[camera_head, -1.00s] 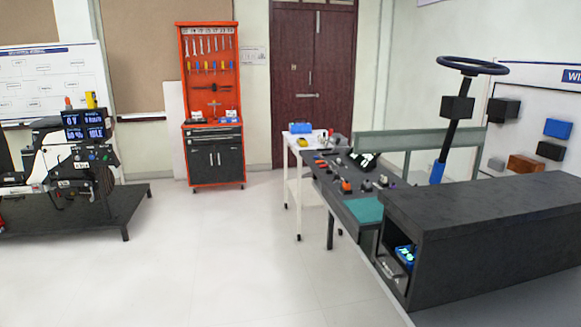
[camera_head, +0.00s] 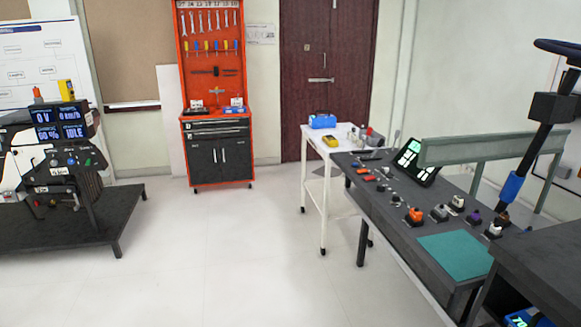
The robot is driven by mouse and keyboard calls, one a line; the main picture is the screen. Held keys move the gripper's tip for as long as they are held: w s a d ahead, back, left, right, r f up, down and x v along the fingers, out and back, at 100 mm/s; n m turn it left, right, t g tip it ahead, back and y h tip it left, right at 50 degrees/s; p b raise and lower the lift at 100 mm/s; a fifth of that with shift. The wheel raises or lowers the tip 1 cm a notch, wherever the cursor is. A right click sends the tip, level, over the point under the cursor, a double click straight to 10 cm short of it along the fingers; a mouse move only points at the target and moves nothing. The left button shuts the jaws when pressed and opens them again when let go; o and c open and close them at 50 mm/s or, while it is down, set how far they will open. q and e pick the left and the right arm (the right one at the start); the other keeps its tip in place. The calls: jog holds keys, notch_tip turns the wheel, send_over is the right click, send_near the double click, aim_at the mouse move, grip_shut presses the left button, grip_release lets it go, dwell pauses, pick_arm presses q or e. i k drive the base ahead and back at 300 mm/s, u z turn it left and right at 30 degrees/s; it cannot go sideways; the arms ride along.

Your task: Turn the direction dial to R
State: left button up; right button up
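I cannot tell which control is the direction dial, and no letter R is readable. Several small knobs and switches stand on the dark control table at right, among them an orange-topped one (camera_head: 415,215) and a grey one (camera_head: 439,212). The chassis rig (camera_head: 62,165) at left also has small controls under its display (camera_head: 62,122), which reads 0 V and IDLE; one of them is green (camera_head: 87,162). Neither of my grippers shows.
The dark control table (camera_head: 385,220) carries a teal mat (camera_head: 455,255) and a tilted tablet (camera_head: 415,160). A white cart (camera_head: 315,150) stands behind it. An orange tool cabinet (camera_head: 215,120) stands at the back wall. The floor (camera_head: 230,270) between rig and table is open.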

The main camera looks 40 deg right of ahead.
aim_at(380, 187)
jog(key=z, duration=0.25)
jog(key=i, duration=1.8)
jog(key=z, duration=1)
